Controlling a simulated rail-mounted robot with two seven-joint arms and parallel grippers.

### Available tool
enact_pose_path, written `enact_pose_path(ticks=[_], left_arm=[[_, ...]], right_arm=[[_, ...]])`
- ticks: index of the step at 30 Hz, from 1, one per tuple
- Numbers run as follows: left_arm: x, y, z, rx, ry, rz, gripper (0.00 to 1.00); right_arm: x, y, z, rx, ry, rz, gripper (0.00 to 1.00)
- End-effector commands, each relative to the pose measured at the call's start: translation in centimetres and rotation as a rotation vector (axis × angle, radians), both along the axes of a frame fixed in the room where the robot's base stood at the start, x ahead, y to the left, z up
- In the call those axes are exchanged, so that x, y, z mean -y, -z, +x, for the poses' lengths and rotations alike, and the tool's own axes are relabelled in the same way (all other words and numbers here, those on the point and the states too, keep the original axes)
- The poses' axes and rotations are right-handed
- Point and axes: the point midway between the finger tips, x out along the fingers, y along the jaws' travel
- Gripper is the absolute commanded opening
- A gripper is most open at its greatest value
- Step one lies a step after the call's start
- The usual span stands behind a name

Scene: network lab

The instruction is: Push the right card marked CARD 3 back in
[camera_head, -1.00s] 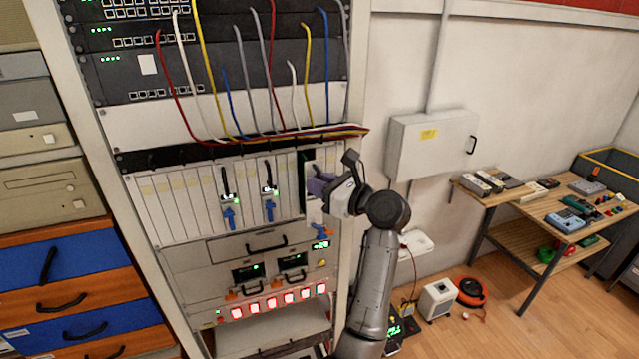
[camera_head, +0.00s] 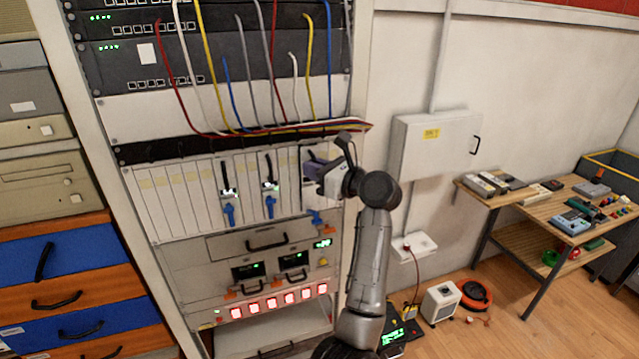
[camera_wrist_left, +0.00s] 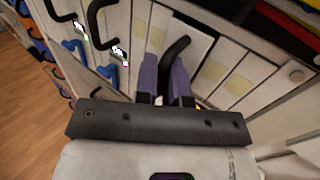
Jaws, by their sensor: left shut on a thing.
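The right card (camera_head: 309,193) is at the right end of the row of cards in the rack, partly hidden by my gripper. Its label is not readable. A blue lever (camera_head: 317,217) shows at its lower end. My left gripper (camera_head: 318,167) is at the card's front, its purple fingers shut on the card's black handle (camera_wrist_left: 173,55), as the left wrist view shows. A dark strip shows beside the card in the head view; I cannot tell how far the card still stands out. My right gripper is not in view.
Two other cards with black handles and blue levers (camera_head: 229,213) (camera_head: 270,206) sit to the left. Coloured cables (camera_head: 250,132) hang above the row. Power units with red lit switches (camera_head: 278,305) are below. A grey wall box (camera_head: 432,147) is to the right.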

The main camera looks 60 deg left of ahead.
Motion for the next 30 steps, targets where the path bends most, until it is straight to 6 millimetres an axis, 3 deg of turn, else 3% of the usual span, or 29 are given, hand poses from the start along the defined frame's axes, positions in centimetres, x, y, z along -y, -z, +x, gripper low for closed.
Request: enact_pose_path(ticks=[7, 8, 10, 19, 23, 30], left_arm=[[0.0, -0.2, 0.0, 0.003, 0.0, 0.003, 0.0], [0.0, -0.2, 0.0, 0.003, 0.0, 0.003, 0.12], [0.0, -0.2, 0.0, 0.003, 0.0, 0.003, 0.19], [0.3, 0.0, 0.2, 0.002, 0.001, 0.001, 0.19], [1.6, 0.2, 0.8, 0.002, 0.004, 0.0, 0.19], [6.0, 0.3, 2.8, 0.003, 0.005, 0.0, 0.19]], right_arm=[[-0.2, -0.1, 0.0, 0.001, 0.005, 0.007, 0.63], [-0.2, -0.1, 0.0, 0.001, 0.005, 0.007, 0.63], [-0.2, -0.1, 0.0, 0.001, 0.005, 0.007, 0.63], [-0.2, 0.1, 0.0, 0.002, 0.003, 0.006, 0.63], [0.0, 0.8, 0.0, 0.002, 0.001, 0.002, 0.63], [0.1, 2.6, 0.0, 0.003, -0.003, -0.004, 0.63]])
